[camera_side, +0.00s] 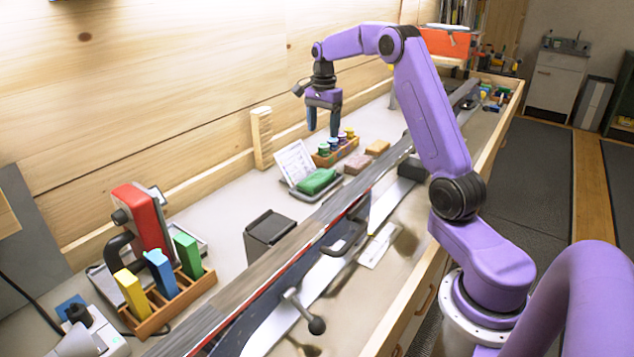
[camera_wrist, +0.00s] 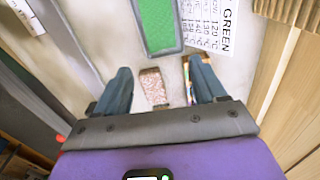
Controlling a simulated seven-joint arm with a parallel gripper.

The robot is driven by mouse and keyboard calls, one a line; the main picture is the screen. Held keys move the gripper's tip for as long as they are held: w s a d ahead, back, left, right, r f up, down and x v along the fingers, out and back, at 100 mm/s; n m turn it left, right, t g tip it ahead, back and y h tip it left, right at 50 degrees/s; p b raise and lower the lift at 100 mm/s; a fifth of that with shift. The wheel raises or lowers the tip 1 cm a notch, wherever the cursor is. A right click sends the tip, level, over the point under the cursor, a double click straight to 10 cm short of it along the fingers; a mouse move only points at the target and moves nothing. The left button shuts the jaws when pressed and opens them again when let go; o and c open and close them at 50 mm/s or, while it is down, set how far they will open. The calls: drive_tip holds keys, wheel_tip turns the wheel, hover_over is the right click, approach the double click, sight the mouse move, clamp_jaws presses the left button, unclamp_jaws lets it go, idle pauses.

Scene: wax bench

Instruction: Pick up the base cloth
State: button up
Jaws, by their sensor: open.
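No cloth is labelled, so I cannot tell for sure which piece is the base cloth. A green, soft-looking piece (camera_side: 317,181) lies in a shallow grey tray; it shows at the top of the wrist view (camera_wrist: 158,22). A pinkish piece (camera_side: 357,161) and a tan piece (camera_side: 378,147) lie just behind the tray; a mottled pinkish-brown piece (camera_wrist: 152,86) shows between my fingers in the wrist view. My gripper (camera_side: 323,132) points down, open and empty, above the bench near the bottle rack. Its two fingers stand apart in the wrist view (camera_wrist: 159,72).
A small wooden rack of bottles (camera_side: 335,150) stands close below my gripper. A printed card (camera_side: 295,162) leans behind the tray. The long ski (camera_side: 330,210) runs along the bench on the right. A black box (camera_side: 268,232) and a rack of coloured blocks (camera_side: 165,300) stand nearer the camera.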

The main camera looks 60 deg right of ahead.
hover_over(321, 174)
drive_tip(key=f, duration=0.8)
drive_tip(key=shift+d+f, duration=0.3)
drive_tip(key=shift+f, duration=0.05)
drive_tip(key=shift+a+f, duration=0.25)
drive_tip(key=shift+f, duration=1.2)
drive_tip(key=shift+a+f, duration=0.2)
drive_tip(key=shift+f, duration=1.2)
drive_tip(key=c, duration=0.7)
